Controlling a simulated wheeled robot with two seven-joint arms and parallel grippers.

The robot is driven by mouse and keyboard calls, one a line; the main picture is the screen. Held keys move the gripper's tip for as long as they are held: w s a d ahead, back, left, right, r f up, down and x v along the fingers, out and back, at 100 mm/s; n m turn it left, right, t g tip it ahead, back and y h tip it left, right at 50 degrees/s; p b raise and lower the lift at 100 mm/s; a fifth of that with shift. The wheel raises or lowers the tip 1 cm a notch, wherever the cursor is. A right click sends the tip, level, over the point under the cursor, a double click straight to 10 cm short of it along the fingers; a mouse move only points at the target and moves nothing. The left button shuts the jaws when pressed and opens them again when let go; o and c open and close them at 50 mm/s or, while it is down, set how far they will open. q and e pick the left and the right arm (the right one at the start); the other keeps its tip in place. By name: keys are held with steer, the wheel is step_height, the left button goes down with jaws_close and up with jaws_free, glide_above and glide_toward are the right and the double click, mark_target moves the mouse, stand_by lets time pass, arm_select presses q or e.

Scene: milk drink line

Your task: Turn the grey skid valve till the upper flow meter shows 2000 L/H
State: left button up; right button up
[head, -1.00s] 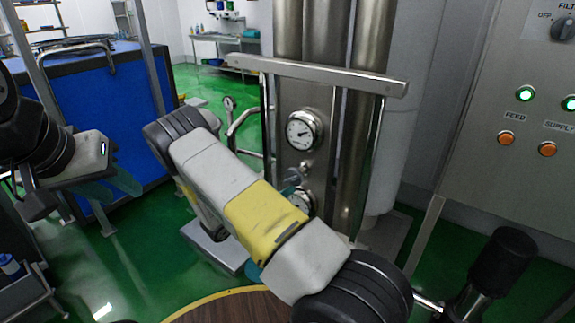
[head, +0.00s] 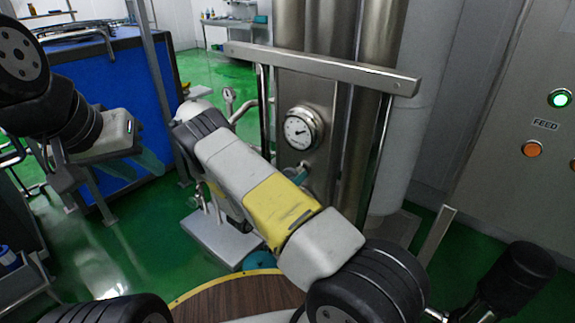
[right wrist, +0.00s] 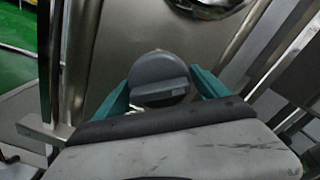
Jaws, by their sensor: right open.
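The upper flow meter (head: 302,128), a round white dial in a steel rim, sits on the steel skid plate. Its number cannot be read at this size. The grey skid valve (right wrist: 158,80) shows in the right wrist view as a round knob with a raised bar handle. My right gripper (right wrist: 162,88) is open, with one teal finger on each side of the knob. Contact cannot be told. In the head view my right forearm hides most of this gripper and the valve; a teal finger shows below the dial. My left gripper (head: 132,164) hangs open and empty at the left.
A steel crossbar (head: 320,67) runs in front of the columns above the dial. A steel control panel (head: 525,200) with lit buttons stands at the right. A round wooden top (head: 235,300) lies below my right arm.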

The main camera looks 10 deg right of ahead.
steer(key=shift+w+d, duration=0.2)
steer(key=shift+d, duration=0.05)
steer(key=c, duration=1.1)
steer(key=shift+m, duration=1.4)
steer(key=shift+c, duration=0.2)
steer(key=o, duration=1.1)
steer(key=shift+o, duration=0.2)
steer(key=shift+a, duration=0.15)
